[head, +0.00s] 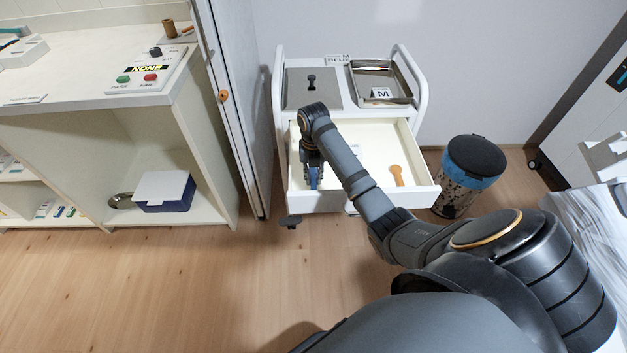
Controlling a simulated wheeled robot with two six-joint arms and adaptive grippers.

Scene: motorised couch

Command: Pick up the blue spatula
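A small blue piece, which looks like the blue spatula (314,180), shows in the left front part of the open cart drawer (410,197). My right gripper (313,172) points down into the drawer right at this blue piece. The fingers and the blue piece overlap in the picture, so I cannot tell whether they grip it. The rest of the spatula is hidden by my gripper and arm. My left gripper is not in view.
An orange-brown tool (397,176) lies in the drawer's right part. The white cart top holds a metal tray (381,84) and a grey panel with a black knob (311,82). A bin (468,178) stands right of the cart. A partition edge (238,120) is close on the left.

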